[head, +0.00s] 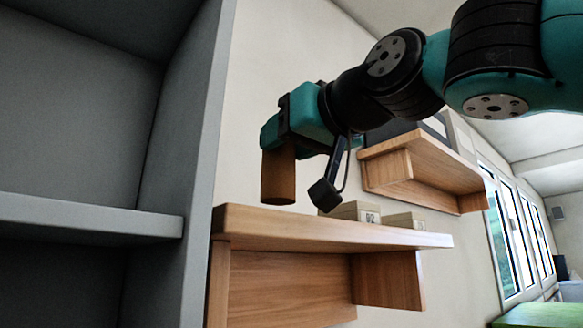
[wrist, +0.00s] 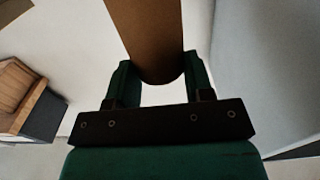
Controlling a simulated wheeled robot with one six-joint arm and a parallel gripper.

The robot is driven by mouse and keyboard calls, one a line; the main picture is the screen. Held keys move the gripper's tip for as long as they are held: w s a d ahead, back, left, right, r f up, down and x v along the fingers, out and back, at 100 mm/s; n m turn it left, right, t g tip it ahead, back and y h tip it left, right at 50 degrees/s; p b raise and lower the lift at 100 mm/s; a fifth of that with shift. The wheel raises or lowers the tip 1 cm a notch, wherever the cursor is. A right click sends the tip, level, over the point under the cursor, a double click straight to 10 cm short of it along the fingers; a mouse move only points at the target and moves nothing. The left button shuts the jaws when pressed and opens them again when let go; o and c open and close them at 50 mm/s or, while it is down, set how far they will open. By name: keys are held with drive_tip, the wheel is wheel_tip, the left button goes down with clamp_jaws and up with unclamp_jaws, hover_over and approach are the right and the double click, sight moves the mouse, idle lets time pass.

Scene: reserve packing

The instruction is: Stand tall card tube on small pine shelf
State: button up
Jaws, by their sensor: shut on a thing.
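The tall card tube (head: 279,178) is a brown cylinder held upright in my gripper (head: 277,137). My gripper is shut on its upper part. The tube hangs over the left end of the small pine shelf (head: 330,234); its lower end looks close to the shelf top, but I cannot tell whether it touches. In the wrist view the tube (wrist: 148,35) runs from the top edge down between the two green fingers of my gripper (wrist: 158,80). The shelf surface under it is not clear in the wrist view.
Pale boxes, one marked 02 (head: 357,211), stand on the pine shelf right of the tube. A higher wooden shelf (head: 425,170) with a dark box is further right. A tall grey cabinet (head: 185,150) stands close on the left. A green surface (head: 540,315) is lower right.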

drive_tip(key=shift+f+b, duration=0.55)
drive_tip(key=shift+f, duration=0.7)
drive_tip(key=o, duration=0.9)
drive_tip(key=shift+r, duration=0.1)
drive_tip(key=shift+s+r, duration=0.1)
drive_tip(key=shift+r, duration=0.05)
drive_tip(key=b+v, duration=0.7)
drive_tip(key=v, duration=0.4)
drive_tip(key=shift+s+d, duration=0.25)
drive_tip(key=shift+d, duration=0.05)
